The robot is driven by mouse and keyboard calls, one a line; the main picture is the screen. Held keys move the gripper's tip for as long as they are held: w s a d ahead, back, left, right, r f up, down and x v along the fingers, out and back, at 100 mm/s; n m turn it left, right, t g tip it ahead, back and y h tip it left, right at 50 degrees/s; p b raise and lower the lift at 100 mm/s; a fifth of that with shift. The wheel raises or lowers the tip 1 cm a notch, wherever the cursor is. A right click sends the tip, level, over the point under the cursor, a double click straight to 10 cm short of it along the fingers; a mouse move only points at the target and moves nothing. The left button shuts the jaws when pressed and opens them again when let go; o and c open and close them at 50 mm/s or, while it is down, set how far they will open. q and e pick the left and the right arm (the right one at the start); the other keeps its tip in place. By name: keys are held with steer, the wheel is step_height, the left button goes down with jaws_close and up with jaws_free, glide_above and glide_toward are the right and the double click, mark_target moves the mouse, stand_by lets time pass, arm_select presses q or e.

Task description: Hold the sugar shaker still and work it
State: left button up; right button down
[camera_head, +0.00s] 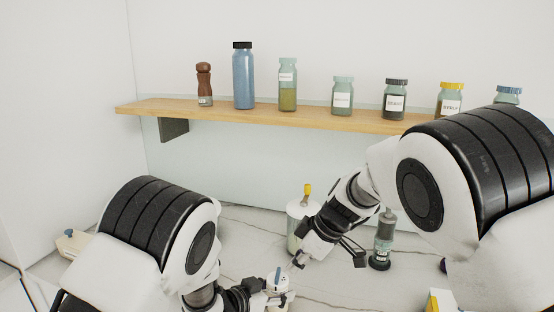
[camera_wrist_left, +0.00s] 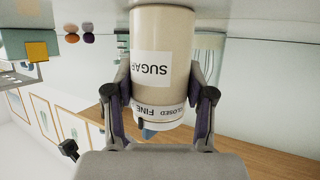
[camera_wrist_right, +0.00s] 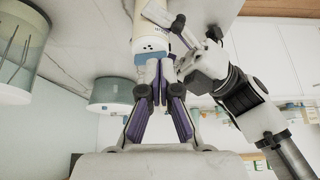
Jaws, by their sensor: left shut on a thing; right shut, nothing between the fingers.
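The sugar shaker (camera_head: 277,284) stands on the marble counter, with a white top and a blue part on it. In the left wrist view the cream shaker (camera_wrist_left: 162,35) appears upside down, with a SUGAR label and a band reading CLOSED and FINE. My left gripper (camera_head: 262,288) is shut on the shaker, one finger on each side near that band. My right gripper (camera_head: 297,261) is shut and empty just above and beside the shaker's top. In the right wrist view its fingertips (camera_wrist_right: 158,66) are close to the shaker's blue part (camera_wrist_right: 146,58); I cannot tell whether they touch.
A canister with a yellow-handled utensil (camera_head: 296,238) stands behind my right gripper. A grey-topped bottle (camera_head: 382,246) stands to the right. A wooden shelf (camera_head: 270,113) above holds several jars and a brown mill (camera_head: 204,82). A yellow-and-white item (camera_head: 438,300) lies at the front right.

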mark_target(278, 277)
step_height(278, 277, up, 3)
steer(key=shift+f, duration=0.1)
step_height(278, 277, down, 6)
steer(key=w+g+h, duration=0.1)
steer(key=w+h, duration=0.1)
steer(key=h, duration=0.1)
steer(key=shift+w+d, duration=0.3)
steer(key=shift+w, duration=0.1)
stand_by(0.4)
steer(key=shift+a, duration=0.6)
stand_by(0.7)
steer(key=shift+s, duration=0.45)
